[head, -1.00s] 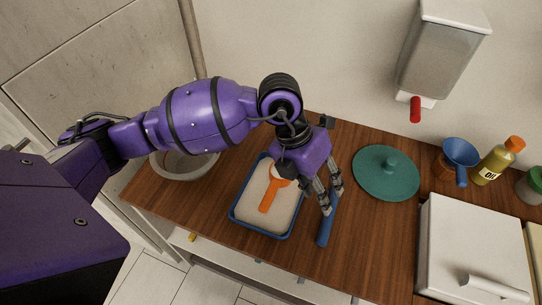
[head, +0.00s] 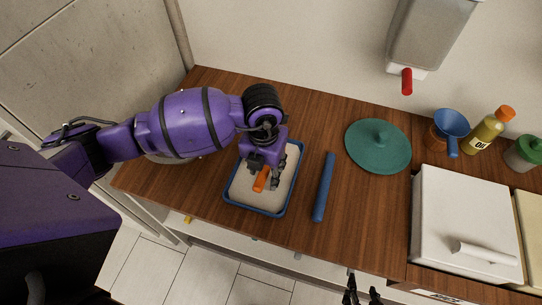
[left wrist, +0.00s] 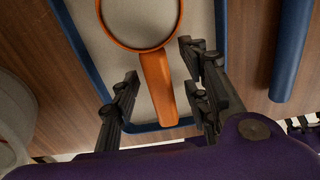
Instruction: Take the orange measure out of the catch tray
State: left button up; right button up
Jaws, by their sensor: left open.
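The orange measure (head: 260,184) lies in the blue-rimmed catch tray (head: 284,196), which has a pale bottom. My left gripper (head: 268,180) is over the tray and hides part of the measure in the head view. In the left wrist view the measure's handle (left wrist: 157,88) runs between the two open fingers of my left gripper (left wrist: 165,85), with a gap on each side. Its round ring lies beyond the fingertips, cut off by the picture's top edge. My right gripper (head: 362,290) shows at the bottom edge, fingers apart and empty, away from the tray.
A blue rod (head: 324,187) lies just right of the tray. A teal lid (head: 378,150), blue funnel (head: 451,123), oil bottle (head: 487,131) and white box (head: 465,215) stand further right. A pale bowl (left wrist: 12,120) is left of the tray.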

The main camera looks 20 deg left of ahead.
aim_at(265, 169)
pick_arm(q)
grip_shut()
jog(key=shift+r, duration=0.1)
dwell(0.7)
jog(key=shift+w+r, duration=0.1)
jog(key=shift+r, duration=1.45)
jog(key=s+d+r, duration=0.2)
jog(key=s+r, duration=0.2)
jog(key=s, duration=0.2)
jog(key=s+d+r+p, duration=0.1)
jog(key=s+d+r, duration=0.2)
jog(key=s+r, duration=0.2)
jog(key=shift+s+d+r, duration=0.3)
jog(key=shift+s+d, duration=0.05)
jog(key=shift+s, duration=0.5)
